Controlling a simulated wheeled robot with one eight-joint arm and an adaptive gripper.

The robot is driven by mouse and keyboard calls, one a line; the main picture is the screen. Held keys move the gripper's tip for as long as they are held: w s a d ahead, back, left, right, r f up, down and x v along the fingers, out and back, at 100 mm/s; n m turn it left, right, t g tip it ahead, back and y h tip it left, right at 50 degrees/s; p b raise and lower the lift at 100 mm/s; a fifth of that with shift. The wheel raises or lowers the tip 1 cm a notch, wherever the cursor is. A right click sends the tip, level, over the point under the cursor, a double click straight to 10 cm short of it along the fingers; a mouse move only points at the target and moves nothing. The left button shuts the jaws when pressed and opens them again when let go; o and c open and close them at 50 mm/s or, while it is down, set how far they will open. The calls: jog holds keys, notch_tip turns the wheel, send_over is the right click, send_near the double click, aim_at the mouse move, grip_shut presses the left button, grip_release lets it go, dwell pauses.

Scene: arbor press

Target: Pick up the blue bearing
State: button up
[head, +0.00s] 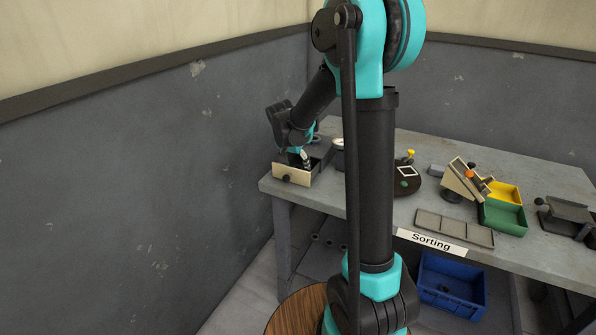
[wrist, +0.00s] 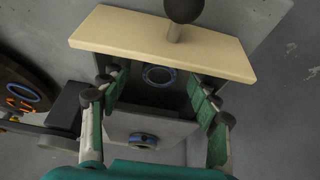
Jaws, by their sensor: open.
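The blue bearing (wrist: 159,86) looks like a thin blue-grey ring lying flat in the open drawer, near the inside of its cream front panel (wrist: 160,42). In the head view the drawer front (head: 284,173) is at the left end of the table, and the bearing is not visible there. My gripper (wrist: 157,82) is open and points down over the drawer, one green-padded finger on either side of the ring. The fingers appear apart from the ring; their height above it is unclear. In the head view my gripper (head: 303,156) is above the drawer.
A second round part with a blue rim (wrist: 143,139) shows on the grey housing behind the drawer. A black knob (wrist: 184,10) sticks out of the drawer front. A dark round plate (wrist: 22,92) lies left. Yellow (head: 502,191) and green bins (head: 503,217) stand right.

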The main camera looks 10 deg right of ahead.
jog(key=shift+w+d+f, duration=0.1)
jog(key=shift+w+f, duration=0.05)
jog(key=shift+f, duration=0.3)
jog(key=c, duration=1.3)
